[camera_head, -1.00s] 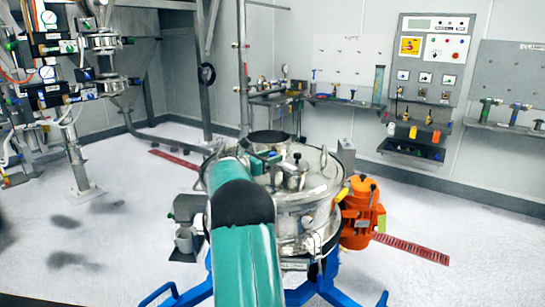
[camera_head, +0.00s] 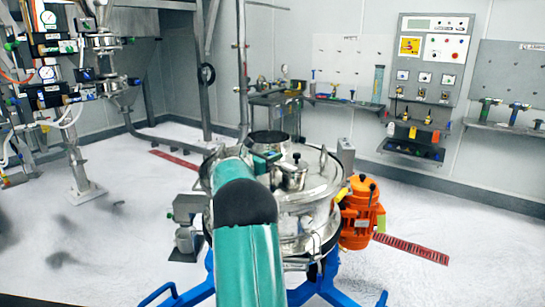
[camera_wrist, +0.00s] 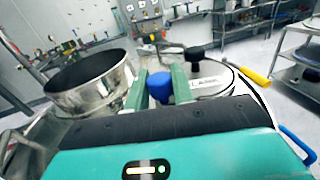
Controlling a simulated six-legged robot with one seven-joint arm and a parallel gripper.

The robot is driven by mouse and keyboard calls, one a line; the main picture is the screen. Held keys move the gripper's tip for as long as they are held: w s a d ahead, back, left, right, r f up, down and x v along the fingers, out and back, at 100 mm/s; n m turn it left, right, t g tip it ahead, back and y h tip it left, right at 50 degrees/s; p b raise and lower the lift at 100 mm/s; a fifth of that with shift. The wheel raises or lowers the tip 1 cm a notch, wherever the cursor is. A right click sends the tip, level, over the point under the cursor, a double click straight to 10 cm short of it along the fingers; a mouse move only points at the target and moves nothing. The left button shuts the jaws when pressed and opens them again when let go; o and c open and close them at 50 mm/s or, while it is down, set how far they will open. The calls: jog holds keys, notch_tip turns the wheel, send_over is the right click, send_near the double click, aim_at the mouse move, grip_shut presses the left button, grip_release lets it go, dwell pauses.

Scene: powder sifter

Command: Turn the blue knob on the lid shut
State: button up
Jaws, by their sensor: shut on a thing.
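The blue knob (camera_wrist: 160,88) shows in the wrist view between the two green fingers of my gripper (camera_wrist: 159,84). The fingers stand on either side of it, shut on it. The knob's base and its mount are hidden behind my gripper body. The round steel lid (camera_head: 318,188) of the sifter shows in the head view, partly covered by my teal arm. In the head view I cannot make out the blue knob.
An open steel collar (camera_wrist: 90,85) stands left of my fingers, and a black-topped lid fitting (camera_wrist: 194,56) stands to their right. An orange motor (camera_head: 358,215) hangs at the sifter's right side. Blue legs (camera_head: 325,285) spread below. White floor is open around it.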

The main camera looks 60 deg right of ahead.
jog(key=n+t, duration=0.2)
jog(key=t, duration=0.1)
jog(key=n+t+h, duration=0.1)
jog(key=n+t, duration=0.1)
jog(key=t, duration=0.1)
jog(key=shift+f, duration=0.1)
jog(key=shift+n+t, duration=1.5)
jog(key=shift+t, duration=0.9)
jog(key=shift+a+t, duration=0.1)
jog(key=shift+t, duration=0.2)
jog(key=o, duration=0.9)
jog(key=shift+o, duration=0.2)
jog(key=v, duration=1.3)
jog(key=shift+a, duration=0.35)
